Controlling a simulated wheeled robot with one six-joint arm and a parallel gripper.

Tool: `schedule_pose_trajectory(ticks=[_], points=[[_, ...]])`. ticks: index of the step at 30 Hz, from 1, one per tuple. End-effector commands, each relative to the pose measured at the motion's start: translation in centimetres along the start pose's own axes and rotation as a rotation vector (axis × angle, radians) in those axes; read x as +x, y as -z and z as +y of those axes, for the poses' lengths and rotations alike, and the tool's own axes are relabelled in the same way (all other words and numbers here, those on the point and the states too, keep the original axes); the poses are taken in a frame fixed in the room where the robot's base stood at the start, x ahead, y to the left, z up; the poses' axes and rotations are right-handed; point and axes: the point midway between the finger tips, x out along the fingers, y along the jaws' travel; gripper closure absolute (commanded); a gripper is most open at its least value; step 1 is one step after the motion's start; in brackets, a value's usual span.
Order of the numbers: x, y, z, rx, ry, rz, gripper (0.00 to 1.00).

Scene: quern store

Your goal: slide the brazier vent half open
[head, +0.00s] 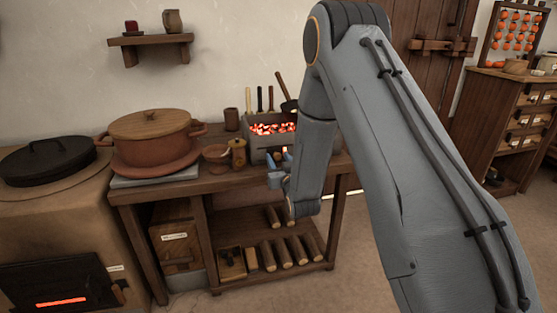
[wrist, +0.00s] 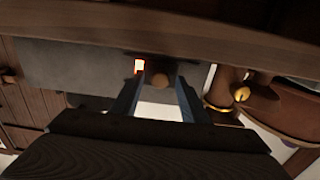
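The grey brazier (head: 258,150) stands on the wooden workbench with glowing coals (head: 270,129) on top. In the wrist view, which looks upside down, the brazier's grey front (wrist: 70,65) lies ahead. A round wooden knob (wrist: 158,79) sits on a dark plate at the vent, and a small glowing opening (wrist: 139,66) shows beside it, left in that view. My gripper (head: 280,168) is at the brazier's front; in the wrist view its fingers (wrist: 159,88) are open on either side of the knob, with gaps visible. In the head view the knob is hidden.
A lidded jar (head: 237,152) and small bowl (head: 216,153) stand left of the brazier, near my gripper. A large lidded pot (head: 152,140) is farther left. The workbench edge (wrist: 230,42) crosses the top of the wrist view. Logs (head: 283,252) lie on the lower shelf.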

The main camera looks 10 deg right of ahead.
Motion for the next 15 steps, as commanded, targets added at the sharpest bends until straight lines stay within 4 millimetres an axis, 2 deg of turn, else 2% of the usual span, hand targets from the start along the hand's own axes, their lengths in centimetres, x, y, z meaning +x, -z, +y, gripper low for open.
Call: schedule_pose_trajectory(ticks=[8, 11, 15], points=[[-0.3, 0.0, 0.0, 0.000, 0.000, -0.001, 0.60], [-1.3, 0.0, 0.0, 0.000, 0.000, -0.001, 0.60], [-3.6, 0.1, 0.0, 0.000, 0.000, -0.002, 0.60]])
